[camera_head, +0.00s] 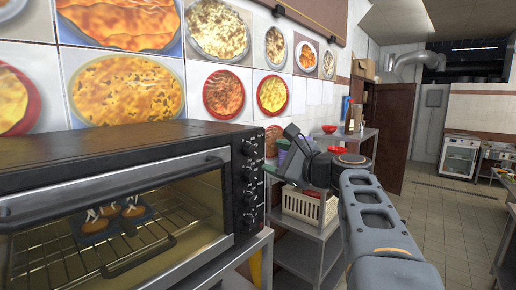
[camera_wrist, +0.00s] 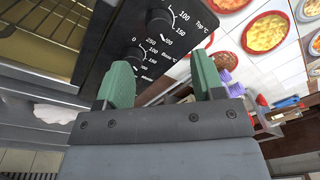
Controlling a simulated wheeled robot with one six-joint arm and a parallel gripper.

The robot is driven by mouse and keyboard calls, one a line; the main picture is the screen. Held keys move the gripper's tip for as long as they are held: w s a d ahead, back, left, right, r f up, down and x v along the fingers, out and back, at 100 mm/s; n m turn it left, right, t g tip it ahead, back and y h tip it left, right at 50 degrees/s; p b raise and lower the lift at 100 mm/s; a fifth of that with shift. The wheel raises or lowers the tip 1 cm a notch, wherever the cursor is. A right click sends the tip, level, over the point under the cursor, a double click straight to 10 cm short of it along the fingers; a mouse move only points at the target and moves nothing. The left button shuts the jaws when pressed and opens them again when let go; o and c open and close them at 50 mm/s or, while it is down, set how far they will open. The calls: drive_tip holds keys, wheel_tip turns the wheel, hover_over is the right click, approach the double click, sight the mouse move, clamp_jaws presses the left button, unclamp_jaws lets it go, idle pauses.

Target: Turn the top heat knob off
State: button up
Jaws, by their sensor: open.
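The oven's black control panel (camera_head: 250,185) carries a column of dark knobs on its right side. The top heat knob (camera_head: 249,147) is the uppermost, and in the wrist view the knob (camera_wrist: 160,21) lies beside a dial marked "Top °C". The "Base °C" knob (camera_wrist: 134,55) sits below it. Their exact pointer settings are too small to tell. My gripper (camera_wrist: 162,74) is open and empty, its two green fingers apart, with the top knob beyond the gap between them. In the head view, my gripper (camera_head: 288,150) is just right of the panel, apart from the knobs.
The oven (camera_head: 120,150) has a glass door with a long handle (camera_head: 165,180) and a tray of food inside. A shelf rack (camera_head: 310,240) with a white basket (camera_head: 308,205) stands behind my arm. Open tiled floor (camera_head: 440,225) lies to the right.

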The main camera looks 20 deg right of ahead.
sight(253, 151)
drive_tip(key=p+x, duration=0.2)
drive_tip(key=x, duration=0.6)
